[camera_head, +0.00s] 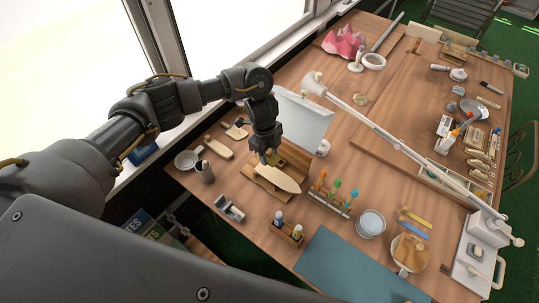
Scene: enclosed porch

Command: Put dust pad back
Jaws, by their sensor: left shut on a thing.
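My left gripper (266,158) reaches down from the upper left, over the wooden stand on the table. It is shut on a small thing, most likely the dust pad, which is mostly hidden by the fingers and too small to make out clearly. Just below the fingertips is a pale, pointed, hull-like piece (280,179) lying on a wooden stand (260,188). I cannot tell whether the held thing touches it. My right gripper is not in view.
A white lamp arm (400,146) slants across the table, with a white panel (303,118) beside my gripper. A rack of colored-handled tools (331,195), a wooden bottle holder (288,234) and a grey cup (205,173) stand nearby. A teal mat (345,270) lies clear in front.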

